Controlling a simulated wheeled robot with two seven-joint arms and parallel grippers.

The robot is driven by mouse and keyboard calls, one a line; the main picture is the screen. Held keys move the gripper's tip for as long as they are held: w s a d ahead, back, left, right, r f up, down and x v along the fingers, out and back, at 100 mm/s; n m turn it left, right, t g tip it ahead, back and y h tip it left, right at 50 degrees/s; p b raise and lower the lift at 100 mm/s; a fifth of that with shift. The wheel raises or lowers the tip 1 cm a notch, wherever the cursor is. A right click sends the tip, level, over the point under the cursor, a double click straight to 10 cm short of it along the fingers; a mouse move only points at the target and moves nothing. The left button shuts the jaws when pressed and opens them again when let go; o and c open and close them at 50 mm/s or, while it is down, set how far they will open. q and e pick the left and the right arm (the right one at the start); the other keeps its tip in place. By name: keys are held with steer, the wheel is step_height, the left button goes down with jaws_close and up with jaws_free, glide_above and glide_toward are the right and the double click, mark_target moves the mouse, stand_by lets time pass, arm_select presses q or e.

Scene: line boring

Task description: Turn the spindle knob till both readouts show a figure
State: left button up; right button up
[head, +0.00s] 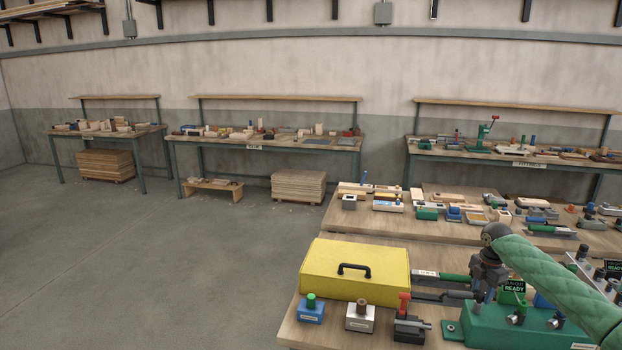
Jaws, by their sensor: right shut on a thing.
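A green boring fixture (480,332) stands on the near bench at the lower right. My right gripper (482,294) points down over its left end and is shut on the spindle knob, which the fingers largely hide. One small dark readout (515,287) stands just right of the gripper and shows green lettering that reads READY. A second readout (613,267) at the right edge also seems to read READY, partly cut off behind my arm. No figure is legible on either. My left gripper is out of view.
A yellow case (355,270) with a black handle lies left of the fixture. A blue block (310,309), a white block (359,317) and a dark clamp with a red handle (404,322) stand before it. Another cluttered bench (345,221) lies behind. The floor at left is clear.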

mark_target(482, 293)
steer(key=shift+n, duration=0.6)
steer(key=o, duration=1.1)
step_height(482, 293, up, 7)
steer(key=p, duration=0.5)
